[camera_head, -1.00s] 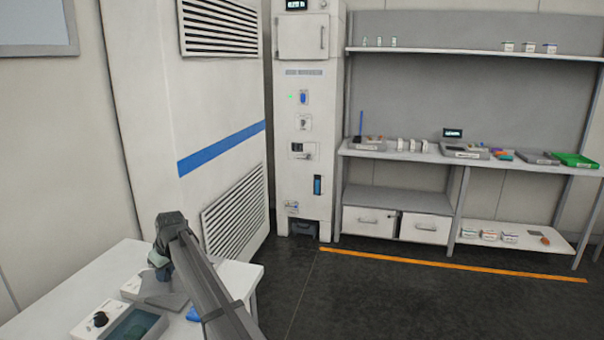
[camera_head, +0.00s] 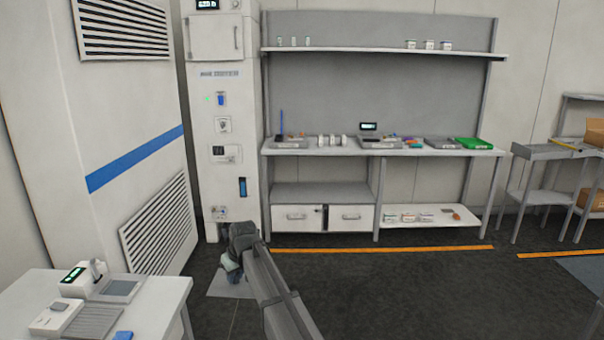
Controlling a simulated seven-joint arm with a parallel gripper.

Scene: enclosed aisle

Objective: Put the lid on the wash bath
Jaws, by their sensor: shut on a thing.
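My gripper (camera_head: 232,274) is in the middle of the head view, at the far end of my dark arm, out over the floor to the right of the white table. It is shut on a flat, pale grey panel that appears to be the lid (camera_head: 228,287). The lid hangs low below the wrist, clear of the table. My wrist hides the fingertips and part of the lid. The wash bath is not in view now.
The white table (camera_head: 165,303) at lower left holds a device with a display (camera_head: 75,279), a white box (camera_head: 53,317), a grey ribbed plate (camera_head: 90,323) and a blue item (camera_head: 123,335). A shelved bench (camera_head: 450,152) stands behind. Open floor (camera_head: 400,295) lies to the right.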

